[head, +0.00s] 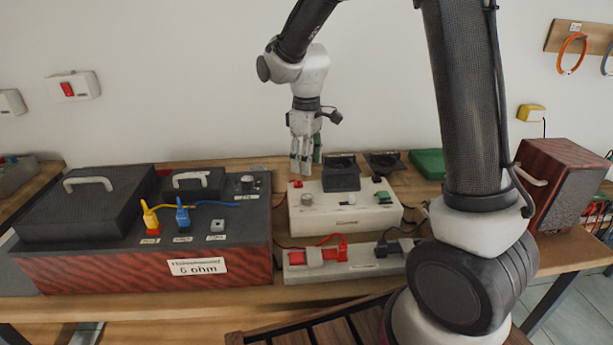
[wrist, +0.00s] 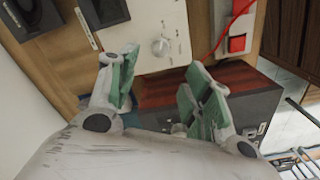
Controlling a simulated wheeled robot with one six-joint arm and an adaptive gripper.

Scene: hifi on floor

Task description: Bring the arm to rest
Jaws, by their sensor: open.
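My gripper (head: 303,165) hangs fingers-down in the head view, above the back left part of a white control box on the bench. In the wrist view my gripper (wrist: 158,92) shows two green-padded fingers spread apart with nothing between them. The white control box (head: 345,221) has a knob, a red button and a green part on top, and its knob also shows in the wrist view. My arm reaches up from the right and bends over toward the box. I cannot tell the exact gap between the fingertips and the box.
A dark box with red wood-look sides (head: 112,262) labelled "6 ohm" stands left, with yellow and blue plugs. A grey strip with a red connector (head: 318,255) lies in front. A red-brown box (head: 560,185) stands right. The wall (head: 190,80) is behind the bench.

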